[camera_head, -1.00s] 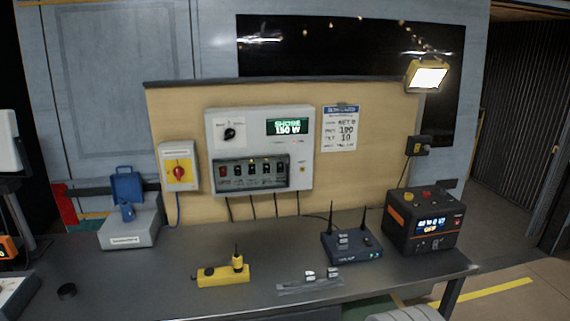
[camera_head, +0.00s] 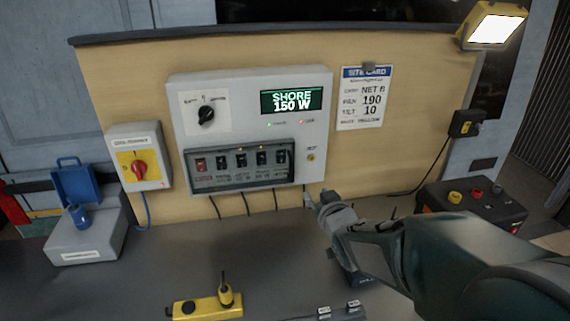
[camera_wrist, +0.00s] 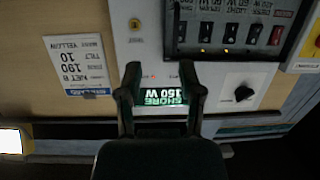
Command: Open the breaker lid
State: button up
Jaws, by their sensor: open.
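The grey wall panel (camera_head: 250,85) holds a row of breakers behind a dark, see-through breaker lid (camera_head: 240,183). The lid looks shut over one red and several black switches. It also shows upside down at the top right of the wrist view (camera_wrist: 228,58). My gripper (camera_head: 322,203) is just below and right of the panel's lower right corner in the head view. In the wrist view my gripper (camera_wrist: 161,72) is open and empty, its two fingers framing the green display (camera_wrist: 161,97). It does not touch the lid.
A red rotary switch box (camera_head: 138,160) is left of the panel, and a site card (camera_head: 363,98) is right of it. My arm partly covers the router (camera_head: 350,270). A black power unit (camera_head: 465,203) stands at right.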

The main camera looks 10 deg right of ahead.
aim_at(291, 169)
jog(key=w+a+y, duration=0.1)
jog(key=w, duration=0.3)
jog(key=w+a+t, duration=0.1)
jog(key=w, duration=0.4)
jog(key=w+a+f+n+t+y, duration=0.1)
jog(key=w, duration=0.3)
jog(key=shift+w+a+f+y, duration=0.1)
jog(key=shift+w+a+y, duration=0.1)
jog(key=shift+y, duration=0.1)
grip_shut()
